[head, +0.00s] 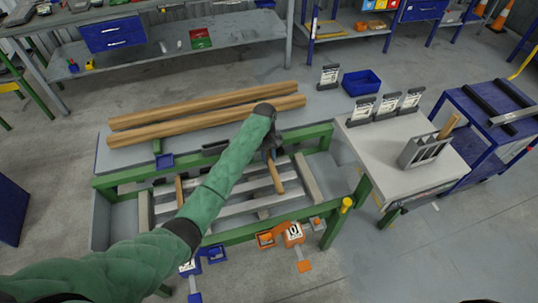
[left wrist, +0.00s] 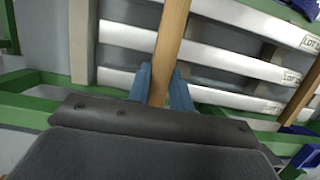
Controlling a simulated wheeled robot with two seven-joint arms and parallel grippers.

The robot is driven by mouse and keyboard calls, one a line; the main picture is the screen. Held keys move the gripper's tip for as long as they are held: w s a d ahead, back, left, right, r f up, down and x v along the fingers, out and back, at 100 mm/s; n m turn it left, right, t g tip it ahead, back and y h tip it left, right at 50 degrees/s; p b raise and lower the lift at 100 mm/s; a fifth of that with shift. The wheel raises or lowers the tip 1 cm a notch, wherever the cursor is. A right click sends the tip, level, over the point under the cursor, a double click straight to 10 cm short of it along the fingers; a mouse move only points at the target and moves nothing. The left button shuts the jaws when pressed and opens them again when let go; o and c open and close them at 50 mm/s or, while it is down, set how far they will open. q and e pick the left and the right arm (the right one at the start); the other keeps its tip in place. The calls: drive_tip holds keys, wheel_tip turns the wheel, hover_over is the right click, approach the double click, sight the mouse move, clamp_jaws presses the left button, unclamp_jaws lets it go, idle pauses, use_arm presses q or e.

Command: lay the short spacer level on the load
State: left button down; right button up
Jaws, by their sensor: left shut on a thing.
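The load is a set of pale bars (head: 240,208) lying side by side in a green frame. The bars also show in the left wrist view (left wrist: 125,37), some with lot labels. My left gripper (left wrist: 160,85) is shut on a short wooden spacer (left wrist: 172,35), which runs out from its blue fingers across the bars. In the head view, the left gripper (head: 271,152) is over the far side of the frame, and the spacer (head: 277,178) reaches toward the near side. I cannot tell whether the spacer touches the bars. Another wooden spacer (head: 179,191) lies across the load's left part. My right gripper is out of view.
Two long timbers (head: 205,108) lie on the grey surface behind the frame. At right, a side table (head: 405,150) carries label stands and a slotted holder (head: 424,150) with a wooden piece.

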sight(269, 164)
use_arm(q)
drive_tip(key=shift+w, duration=0.3)
drive_tip(key=shift+f, duration=1.15)
wheel_tip(269, 164, down, 6)
drive_tip(key=b, duration=0.3)
drive_tip(key=shift+r+b, duration=0.1)
drive_tip(key=shift+b, duration=0.25)
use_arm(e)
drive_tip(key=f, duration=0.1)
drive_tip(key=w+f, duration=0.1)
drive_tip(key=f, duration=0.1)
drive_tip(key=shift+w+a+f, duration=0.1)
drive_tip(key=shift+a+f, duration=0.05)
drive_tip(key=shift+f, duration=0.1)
use_arm(q)
drive_tip(key=c, duration=1.2)
unclamp_jaws()
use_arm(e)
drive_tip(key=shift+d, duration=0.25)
use_arm(q)
drive_tip(key=shift+o, duration=0.2)
